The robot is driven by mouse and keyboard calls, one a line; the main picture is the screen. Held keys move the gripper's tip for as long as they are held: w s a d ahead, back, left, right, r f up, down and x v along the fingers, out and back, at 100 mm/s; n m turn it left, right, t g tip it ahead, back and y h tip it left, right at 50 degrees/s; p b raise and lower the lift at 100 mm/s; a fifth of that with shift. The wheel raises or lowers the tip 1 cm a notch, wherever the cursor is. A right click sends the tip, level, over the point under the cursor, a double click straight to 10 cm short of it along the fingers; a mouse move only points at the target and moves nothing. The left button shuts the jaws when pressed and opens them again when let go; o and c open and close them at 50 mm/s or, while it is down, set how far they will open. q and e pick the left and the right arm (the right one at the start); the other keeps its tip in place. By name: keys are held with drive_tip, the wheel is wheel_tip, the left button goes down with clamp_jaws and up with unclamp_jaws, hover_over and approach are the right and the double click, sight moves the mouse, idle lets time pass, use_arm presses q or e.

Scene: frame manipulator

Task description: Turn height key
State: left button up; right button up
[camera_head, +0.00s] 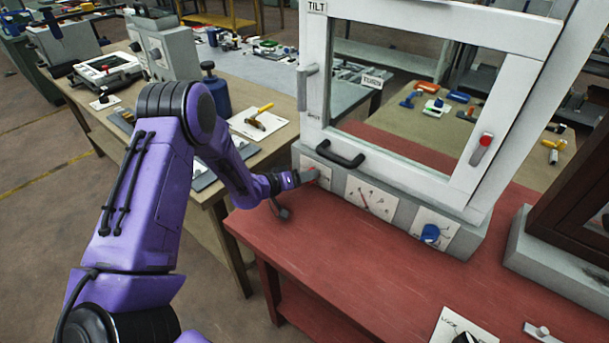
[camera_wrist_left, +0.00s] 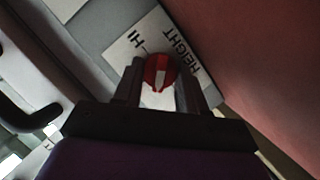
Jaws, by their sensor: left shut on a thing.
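The height key is a red knob (camera_wrist_left: 160,73) with a pale bar, on a white plate marked HEIGHT and HI (camera_wrist_left: 125,48) in the left wrist view. My left gripper (camera_wrist_left: 158,92) is shut on this knob, one finger on each side. In the head view my left gripper (camera_head: 308,175) reaches the leftmost plate on the grey base (camera_head: 402,213) of the white frame (camera_head: 313,95). There the gripper mostly hides the knob. My right gripper is not in view.
A black handle (camera_head: 333,154) sticks out above the plate. A middle plate (camera_head: 370,197) and a blue knob (camera_head: 430,233) are farther right on the base. A dark frame stands at right.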

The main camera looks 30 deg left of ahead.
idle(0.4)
use_arm(q)
drive_tip(key=o, duration=1.1)
drive_tip(key=shift+c, duration=0.2)
drive_tip(key=b+v, duration=0.1)
drive_tip(key=v, duration=0.9)
drive_tip(key=shift+s+a, duration=0.15)
drive_tip(key=shift+s, duration=0.1)
